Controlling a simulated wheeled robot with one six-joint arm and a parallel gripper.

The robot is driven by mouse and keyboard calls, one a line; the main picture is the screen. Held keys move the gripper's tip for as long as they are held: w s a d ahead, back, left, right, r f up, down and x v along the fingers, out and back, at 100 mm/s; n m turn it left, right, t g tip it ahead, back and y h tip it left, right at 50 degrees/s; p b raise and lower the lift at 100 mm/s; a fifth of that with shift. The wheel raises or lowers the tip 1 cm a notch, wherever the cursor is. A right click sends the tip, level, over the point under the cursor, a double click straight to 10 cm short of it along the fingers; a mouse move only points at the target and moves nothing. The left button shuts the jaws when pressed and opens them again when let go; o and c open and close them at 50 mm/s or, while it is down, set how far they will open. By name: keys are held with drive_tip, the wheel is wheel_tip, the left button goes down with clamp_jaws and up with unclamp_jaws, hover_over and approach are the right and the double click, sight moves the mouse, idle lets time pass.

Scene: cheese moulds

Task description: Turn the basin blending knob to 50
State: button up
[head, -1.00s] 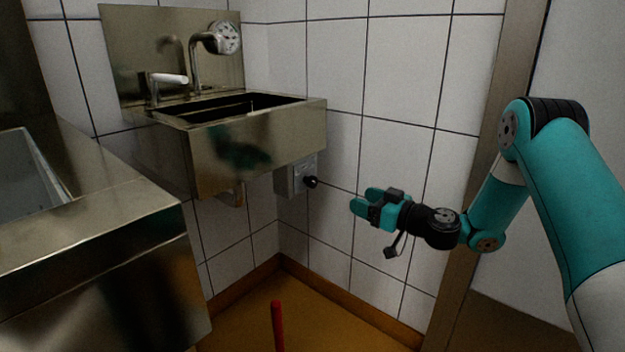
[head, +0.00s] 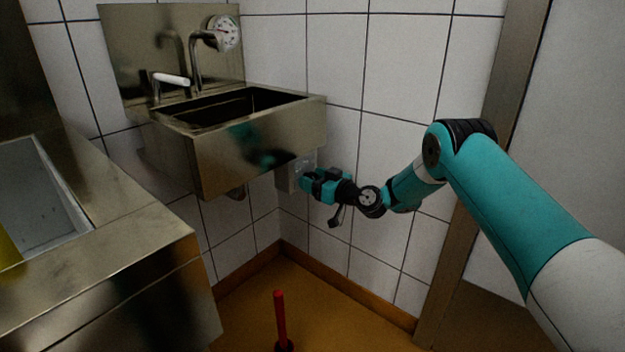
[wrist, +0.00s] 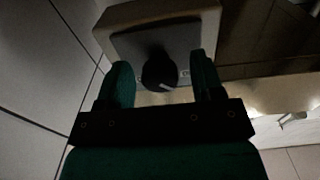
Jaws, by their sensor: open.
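The blending knob (wrist: 159,72) is black with a short white mark. It shows in the wrist view on the front of a pale box (wrist: 205,22), and the same box (head: 284,178) shows in the head view on the wall below the basin. My gripper (wrist: 162,80) is open, with one teal finger on each side of the knob; I cannot tell whether they touch it. In the head view my gripper (head: 304,180) is at the box and hides the knob. The steel basin (head: 255,152) hangs just above. A round dial gauge (head: 227,33) sits by its spout.
A white-handled lever (head: 170,78) stands at the basin's back. A steel counter (head: 110,250) with a sunken tub fills the left. A red upright rod (head: 280,318) stands on the brown floor. Tiled wall lies close behind my gripper.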

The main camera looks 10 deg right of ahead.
drive_tip(key=shift+w+a, duration=0.15)
drive_tip(key=shift+w, duration=0.1)
drive_tip(key=c, duration=0.9)
